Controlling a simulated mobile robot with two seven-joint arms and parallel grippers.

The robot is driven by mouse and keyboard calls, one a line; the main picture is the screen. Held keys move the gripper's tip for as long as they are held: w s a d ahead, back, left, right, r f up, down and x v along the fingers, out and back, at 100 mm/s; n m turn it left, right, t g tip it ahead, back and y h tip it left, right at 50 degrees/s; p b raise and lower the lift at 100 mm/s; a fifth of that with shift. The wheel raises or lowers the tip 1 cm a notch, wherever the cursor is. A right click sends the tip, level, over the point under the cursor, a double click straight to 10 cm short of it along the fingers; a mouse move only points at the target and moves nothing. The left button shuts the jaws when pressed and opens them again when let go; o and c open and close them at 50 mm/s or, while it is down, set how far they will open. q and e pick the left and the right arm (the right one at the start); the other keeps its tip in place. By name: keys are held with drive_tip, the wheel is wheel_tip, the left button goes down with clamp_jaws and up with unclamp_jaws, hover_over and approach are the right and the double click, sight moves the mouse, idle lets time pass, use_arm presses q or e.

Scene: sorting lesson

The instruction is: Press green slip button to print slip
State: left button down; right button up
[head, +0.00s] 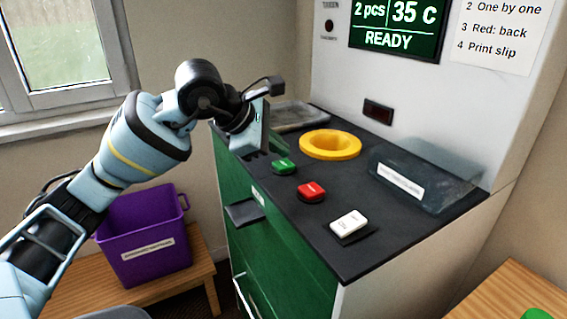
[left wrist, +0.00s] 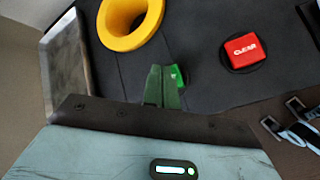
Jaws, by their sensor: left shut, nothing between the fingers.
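The green button (head: 284,166) sits on the dark top of the machine, near its front left edge. My left gripper (head: 258,153) is just to the left of it in the head view, shut and empty, with its fingers pointing down. In the left wrist view the shut fingers (left wrist: 163,88) partly cover the green button (left wrist: 181,76). I cannot tell whether the fingertips touch it. The screen (head: 396,24) reads "2 pcs", "35 C" and "READY". My right gripper is not in view.
A red button (head: 311,191) and a white button (head: 349,223) lie along the same edge. A yellow ring (head: 330,137), a metal tray (head: 299,117) and a clear bin (head: 424,187) stand behind. A purple crate (head: 125,257) stands on a wooden bench at left.

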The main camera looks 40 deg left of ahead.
sight(278, 165)
use_arm(q)
drive_tip(key=shift+f, duration=0.1)
drive_tip(key=shift+f, duration=0.35)
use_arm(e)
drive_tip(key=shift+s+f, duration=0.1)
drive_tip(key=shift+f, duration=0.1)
